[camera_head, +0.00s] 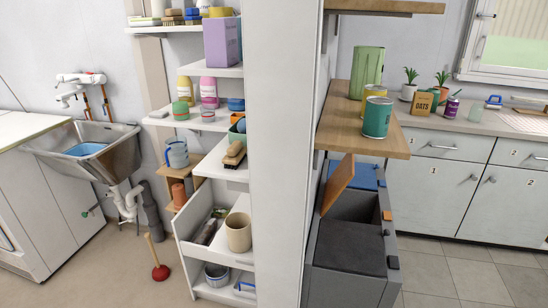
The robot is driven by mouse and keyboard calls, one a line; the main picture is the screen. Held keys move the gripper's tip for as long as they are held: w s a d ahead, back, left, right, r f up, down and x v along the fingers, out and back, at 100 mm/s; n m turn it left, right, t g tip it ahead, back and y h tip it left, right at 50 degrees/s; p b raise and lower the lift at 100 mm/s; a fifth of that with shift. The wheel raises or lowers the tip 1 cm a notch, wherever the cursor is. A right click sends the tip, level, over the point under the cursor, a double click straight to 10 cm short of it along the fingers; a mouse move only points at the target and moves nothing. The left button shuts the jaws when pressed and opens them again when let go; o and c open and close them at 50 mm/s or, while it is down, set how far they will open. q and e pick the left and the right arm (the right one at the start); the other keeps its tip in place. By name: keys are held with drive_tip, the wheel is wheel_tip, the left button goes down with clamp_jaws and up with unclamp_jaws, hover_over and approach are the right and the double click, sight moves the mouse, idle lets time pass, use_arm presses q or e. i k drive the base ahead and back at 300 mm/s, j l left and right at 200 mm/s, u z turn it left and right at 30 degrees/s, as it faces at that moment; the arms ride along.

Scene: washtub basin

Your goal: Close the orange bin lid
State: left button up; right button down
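The orange bin lid (337,187) stands raised and tilted at the left edge of its opening, to the right of the white partition. Beneath and beside it, the dark grey bin (360,207) shows an open top. A small orange tab (387,215) sits on the bin's right edge. Neither of my grippers is in view.
A blue lid (368,176) lies behind, and a dark grey lid (351,249) lies flat in front. A wooden shelf (345,130) with a teal can (377,118) overhangs the bins. A white partition (287,150) stands left. Floor (445,275) is clear at right.

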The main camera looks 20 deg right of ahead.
sight(344, 174)
drive_tip(key=i+l+u, duration=0.15)
drive_tip(key=l+u, duration=0.3)
drive_tip(key=l, duration=0.6)
drive_tip(key=l+u, duration=0.45)
drive_tip(key=l, duration=0.55)
